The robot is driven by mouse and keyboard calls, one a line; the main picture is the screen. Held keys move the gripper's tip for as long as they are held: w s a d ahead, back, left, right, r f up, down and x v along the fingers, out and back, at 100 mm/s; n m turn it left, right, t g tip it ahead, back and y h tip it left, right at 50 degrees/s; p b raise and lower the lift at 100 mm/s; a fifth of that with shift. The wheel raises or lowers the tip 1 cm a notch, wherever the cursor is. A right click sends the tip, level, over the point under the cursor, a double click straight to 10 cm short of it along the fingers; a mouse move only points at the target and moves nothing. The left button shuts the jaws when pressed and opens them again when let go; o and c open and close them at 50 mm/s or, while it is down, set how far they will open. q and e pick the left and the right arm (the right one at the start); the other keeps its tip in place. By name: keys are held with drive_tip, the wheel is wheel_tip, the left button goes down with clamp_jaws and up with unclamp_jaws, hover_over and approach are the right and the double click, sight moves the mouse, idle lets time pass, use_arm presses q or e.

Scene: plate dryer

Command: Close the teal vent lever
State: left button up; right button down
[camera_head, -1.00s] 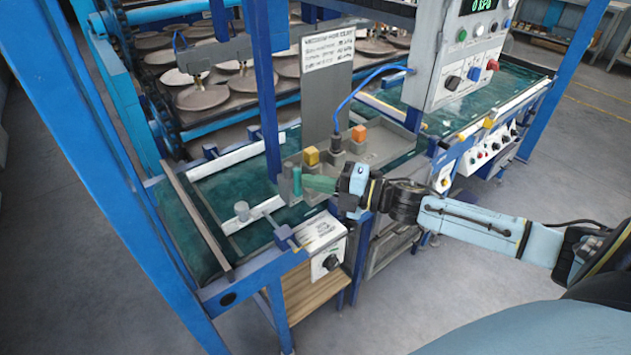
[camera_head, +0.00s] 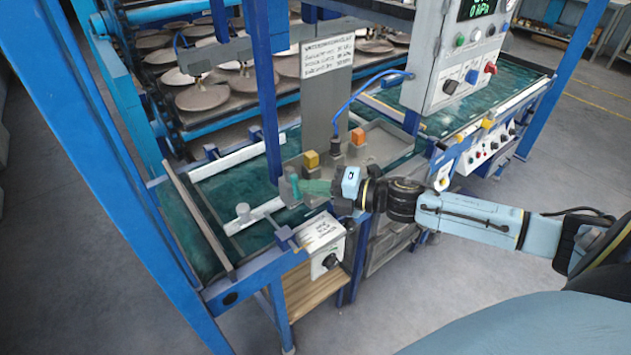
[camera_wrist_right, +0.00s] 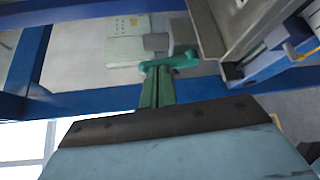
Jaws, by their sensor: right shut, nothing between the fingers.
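The teal vent lever (camera_head: 295,188) stands beside a grey post on the grey valve block at the front of the machine. It leans to the left in the head view. My right gripper (camera_head: 308,187) comes in from the right with its green fingers shut and empty. The fingertips are at the lever's right side and appear to touch it. In the right wrist view, the teal lever (camera_wrist_right: 172,62) lies crosswise just beyond the tips of the green fingers (camera_wrist_right: 158,72). Exact contact is hard to tell. My left gripper is not in view.
A yellow knob (camera_head: 311,159) and an orange knob (camera_head: 358,136) stand behind the lever on the grey tray. A sign plate (camera_head: 327,85) rises behind them. A control box (camera_head: 460,55) hangs at the upper right. A blue post (camera_head: 268,90) stands close on the left.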

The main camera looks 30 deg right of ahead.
sight(299, 194)
drive_tip(key=shift+s+a+f+p, duration=0.1)
drive_tip(key=shift+a+p, duration=1.25)
drive_tip(key=shift+a, duration=0.3)
drive_tip(key=shift+s+a+f+n+h+p, duration=0.1)
drive_tip(key=shift+a+f+n+h+p, duration=0.5)
drive_tip(key=shift+a+f+p, duration=0.4)
drive_tip(key=shift+a+f+g, duration=0.15)
drive_tip(key=shift+f+g, duration=0.05)
drive_tip(key=shift+g, duration=0.1)
